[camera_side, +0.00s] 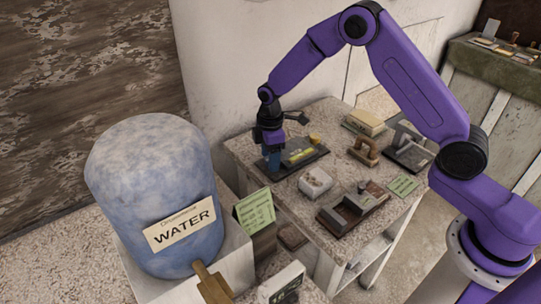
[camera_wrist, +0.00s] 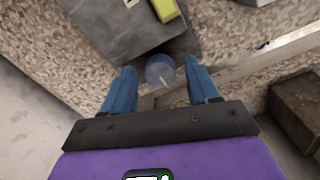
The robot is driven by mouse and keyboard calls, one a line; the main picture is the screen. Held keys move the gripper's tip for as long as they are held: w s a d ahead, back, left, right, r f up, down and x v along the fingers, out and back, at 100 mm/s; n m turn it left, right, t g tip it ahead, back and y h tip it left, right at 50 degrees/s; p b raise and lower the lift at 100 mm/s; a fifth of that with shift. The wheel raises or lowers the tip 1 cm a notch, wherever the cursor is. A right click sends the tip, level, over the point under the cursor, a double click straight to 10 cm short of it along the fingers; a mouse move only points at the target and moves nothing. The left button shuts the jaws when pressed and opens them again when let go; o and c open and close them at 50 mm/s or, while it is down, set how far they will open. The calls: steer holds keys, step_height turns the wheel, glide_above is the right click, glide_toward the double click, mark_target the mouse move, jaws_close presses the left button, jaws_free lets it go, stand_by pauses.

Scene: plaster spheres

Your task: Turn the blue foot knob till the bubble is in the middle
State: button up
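A dark levelling plate (camera_side: 313,161) lies on the speckled table, with a yellow level vial (camera_side: 301,154) on top; its bubble is too small to make out. The plate (camera_wrist: 110,32) and the vial (camera_wrist: 166,9) also show in the wrist view, the vial cut off by the top edge. The round blue foot knob (camera_wrist: 160,69), with a pale line on it, is at the plate's corner. My gripper (camera_wrist: 159,74) has its two blue fingers on either side of the knob, with a gap at each side. In the side view my gripper (camera_side: 272,160) hides the knob.
A white box (camera_side: 315,182), a dark block tool (camera_side: 352,207), a wooden-handled tool (camera_side: 365,151) and a stack of books (camera_side: 364,122) stand on the table. A yellow knob (camera_side: 314,138) is at the plate's far corner. A blue water drum (camera_side: 150,190) stands in front at left.

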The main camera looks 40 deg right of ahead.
steer(key=shift+r, duration=0.1)
step_height(320, 180, up, 17)
stand_by(0.8)
steer(key=shift+r, duration=0.1)
steer(key=shift+c, duration=1.2)
steer(key=shift+s+a+n, duration=0.15)
steer(key=shift+a+n, duration=0.1)
steer(key=shift+n, duration=0.05)
steer(key=shift+c, duration=0.3)
steer(key=s+a+f+n+t+h, duration=0.2)
steer(key=s+a+n+h, duration=0.15)
steer(key=a+n, duration=0.4)
steer(key=shift+n+h, duration=0.25)
steer(key=shift+n, duration=0.3)
steer(key=x, duration=0.5)
steer(key=d+x, duration=0.1)
steer(key=x, duration=1.1)
steer(key=shift+w+d+r, duration=0.25)
steer(key=shift+w+d, duration=0.05)
steer(key=shift+d, duration=0.05)
